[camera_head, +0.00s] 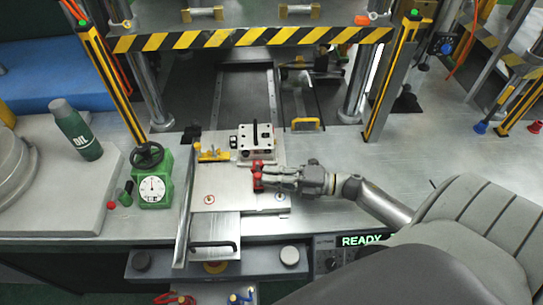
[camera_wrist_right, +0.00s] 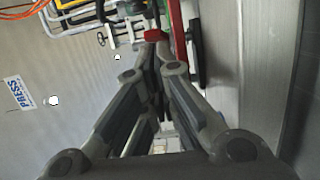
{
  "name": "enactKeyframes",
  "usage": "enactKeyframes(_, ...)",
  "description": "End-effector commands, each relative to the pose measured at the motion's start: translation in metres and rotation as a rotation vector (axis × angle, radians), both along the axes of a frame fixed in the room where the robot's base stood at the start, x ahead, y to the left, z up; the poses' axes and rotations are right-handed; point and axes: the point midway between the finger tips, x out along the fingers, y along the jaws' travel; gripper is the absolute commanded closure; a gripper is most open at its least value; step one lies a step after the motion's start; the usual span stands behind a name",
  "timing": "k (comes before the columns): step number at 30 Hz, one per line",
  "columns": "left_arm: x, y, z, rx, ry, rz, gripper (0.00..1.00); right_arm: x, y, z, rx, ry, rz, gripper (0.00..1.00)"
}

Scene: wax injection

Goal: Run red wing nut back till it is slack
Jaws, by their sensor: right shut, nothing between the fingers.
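In the right wrist view, a red piece (camera_wrist_right: 155,35) sits just beyond the tips of my right gripper (camera_wrist_right: 153,65). The fingers are closed together with nothing seen between them. Whether the tips touch the red part, I cannot tell. My left gripper is not in view.
A block with a black handle (camera_head: 255,138) stands on the plate (camera_head: 225,185), with a yellow clamp (camera_head: 211,153) to its left. A green dial gauge (camera_head: 153,180) and an oil bottle (camera_head: 76,130) stand farther left. Striped posts (camera_head: 390,75) flank the press.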

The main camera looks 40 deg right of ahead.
Motion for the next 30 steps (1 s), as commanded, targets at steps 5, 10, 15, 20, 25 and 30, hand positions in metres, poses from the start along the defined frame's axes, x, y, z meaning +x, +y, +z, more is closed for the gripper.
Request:
enactKeyframes(5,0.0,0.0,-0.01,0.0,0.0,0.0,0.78,0.001,-0.002,-0.002,0.0,0.0,0.037,1.0)
enactKeyframes(10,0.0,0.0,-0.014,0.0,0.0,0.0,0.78,0.001,-0.002,-0.002,-0.001,-0.001,0.058,1.0)
enactKeyframes(15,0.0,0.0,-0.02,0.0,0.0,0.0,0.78,0.001,-0.003,-0.002,0.0,0.0,0.085,1.0)
enactKeyframes(20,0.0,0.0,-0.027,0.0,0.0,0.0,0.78,0.002,-0.004,-0.002,-0.001,0.0,0.113,1.0)
enactKeyframes(25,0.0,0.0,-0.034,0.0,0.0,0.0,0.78,0.002,-0.004,-0.002,-0.001,0.0,0.146,1.0)
enactKeyframes(30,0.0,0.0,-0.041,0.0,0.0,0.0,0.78,0.001,-0.004,-0.003,-0.001,0.0,0.182,1.0)
